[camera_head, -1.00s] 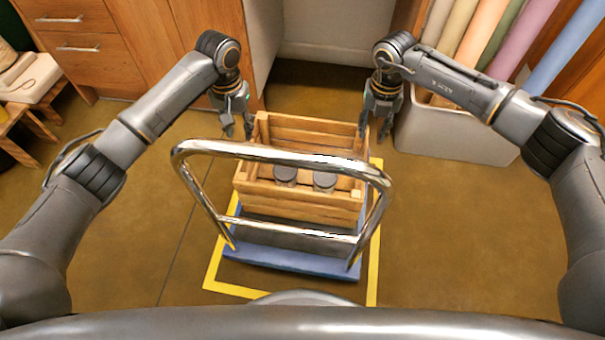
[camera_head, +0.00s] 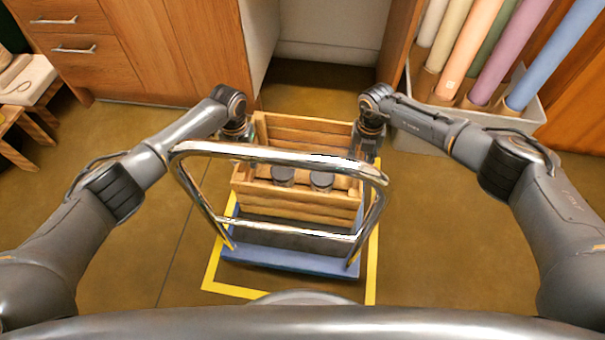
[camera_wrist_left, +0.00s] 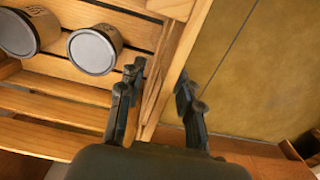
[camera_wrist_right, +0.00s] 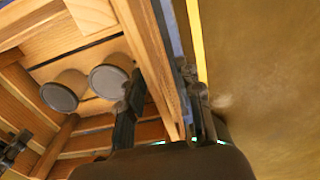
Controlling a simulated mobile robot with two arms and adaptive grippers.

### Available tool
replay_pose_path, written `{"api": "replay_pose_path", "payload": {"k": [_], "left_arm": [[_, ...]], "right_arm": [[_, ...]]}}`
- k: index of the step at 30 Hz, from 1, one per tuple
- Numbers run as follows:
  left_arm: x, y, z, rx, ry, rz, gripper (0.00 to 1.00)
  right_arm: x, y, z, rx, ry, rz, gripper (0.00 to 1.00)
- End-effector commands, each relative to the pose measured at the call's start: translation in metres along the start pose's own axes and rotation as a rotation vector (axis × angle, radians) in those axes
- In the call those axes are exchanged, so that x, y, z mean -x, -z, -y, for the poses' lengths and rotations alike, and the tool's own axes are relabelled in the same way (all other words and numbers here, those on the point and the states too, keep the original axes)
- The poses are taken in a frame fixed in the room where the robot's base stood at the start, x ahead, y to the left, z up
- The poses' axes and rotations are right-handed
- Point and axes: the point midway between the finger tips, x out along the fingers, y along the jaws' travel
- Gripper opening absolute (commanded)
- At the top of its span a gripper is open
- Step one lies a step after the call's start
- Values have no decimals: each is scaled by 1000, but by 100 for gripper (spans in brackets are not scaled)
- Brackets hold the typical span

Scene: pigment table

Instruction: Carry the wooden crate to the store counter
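The wooden crate (camera_head: 290,205) is slatted and sits upright on the blue platform (camera_head: 290,262) of a trolley. Two lidded jars (camera_head: 302,179) stand inside it. My left gripper (camera_head: 237,140) is at the crate's left side. In the left wrist view its open fingers (camera_wrist_left: 160,82) straddle the crate's side wall (camera_wrist_left: 172,75), one inside and one outside, with gaps showing. My right gripper (camera_head: 365,148) is at the right side. In the right wrist view its open fingers (camera_wrist_right: 160,80) also straddle a side wall (camera_wrist_right: 150,55). I cannot tell which surface is the store counter.
The trolley's chrome handle (camera_head: 280,153) arches in front of the crate, between it and me. Yellow tape (camera_head: 230,290) marks the floor around the trolley. Wooden drawers (camera_head: 75,48) stand at back left. A bin (camera_head: 410,130) of coloured rolls stands at back right. Floor at right is clear.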

Motion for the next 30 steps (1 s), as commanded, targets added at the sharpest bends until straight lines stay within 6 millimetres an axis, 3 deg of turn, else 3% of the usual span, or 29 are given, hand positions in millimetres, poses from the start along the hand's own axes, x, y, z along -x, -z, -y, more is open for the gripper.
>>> {"api": "replay_pose_path", "payload": {"k": [13, 18, 19, 30], "left_arm": [[-10, 0, 0, 0, 0, 0, 35], [-10, 0, 0, 0, 1, 0, 2], [-10, 0, 0, 0, 0, 0, 0], [-10, 0, 1, 0, 1, 0, 0]], "right_arm": [[-10, 0, 0, 0, 0, 0, 35], [-10, 0, 0, 0, 0, 0, 2], [-10, 0, 0, 0, 0, 0, 0], [-10, 0, 0, -1, 0, 0, 0]]}}
